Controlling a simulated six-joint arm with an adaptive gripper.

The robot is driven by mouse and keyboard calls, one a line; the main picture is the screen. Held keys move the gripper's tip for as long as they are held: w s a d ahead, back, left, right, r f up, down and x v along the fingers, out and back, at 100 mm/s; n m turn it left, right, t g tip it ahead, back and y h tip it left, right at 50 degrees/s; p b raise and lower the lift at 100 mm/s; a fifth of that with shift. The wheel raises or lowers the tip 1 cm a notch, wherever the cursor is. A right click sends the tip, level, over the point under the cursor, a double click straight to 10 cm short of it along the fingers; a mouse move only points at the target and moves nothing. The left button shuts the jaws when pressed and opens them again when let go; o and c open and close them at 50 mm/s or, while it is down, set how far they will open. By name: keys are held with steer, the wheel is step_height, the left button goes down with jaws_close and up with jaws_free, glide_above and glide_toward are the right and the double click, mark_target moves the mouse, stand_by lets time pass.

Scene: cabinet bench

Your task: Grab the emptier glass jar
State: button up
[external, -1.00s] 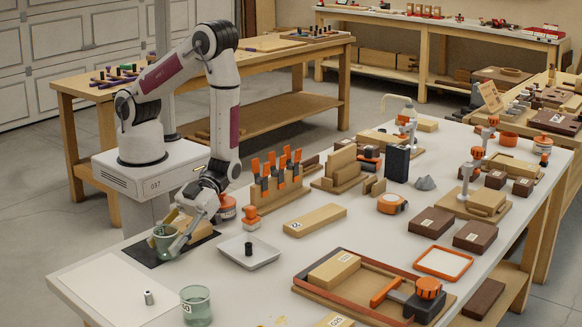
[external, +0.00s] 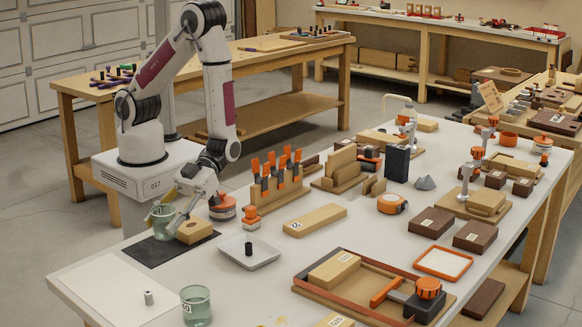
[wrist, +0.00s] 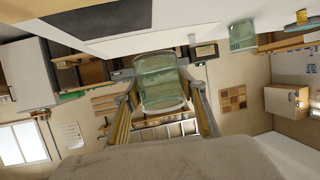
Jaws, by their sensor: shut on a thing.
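A greenish glass jar (external: 160,213) is held up at the left of the bench, above the dark mat. It also shows in the wrist view (wrist: 160,80), between the two fingers. My gripper (external: 172,217) is shut on this jar. A second greenish glass jar (external: 196,308) with a white label stands upright at the front left of the bench, apart from my gripper. It shows in the wrist view too (wrist: 242,35). I cannot tell how full either jar is.
A white tray (external: 262,258) with a small black cylinder stands to the right. A small metal cylinder (external: 148,298) is on the pale sheet (external: 105,290), which is otherwise clear.

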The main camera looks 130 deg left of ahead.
mark_target(155, 216)
steer(key=shift+r, duration=1.75)
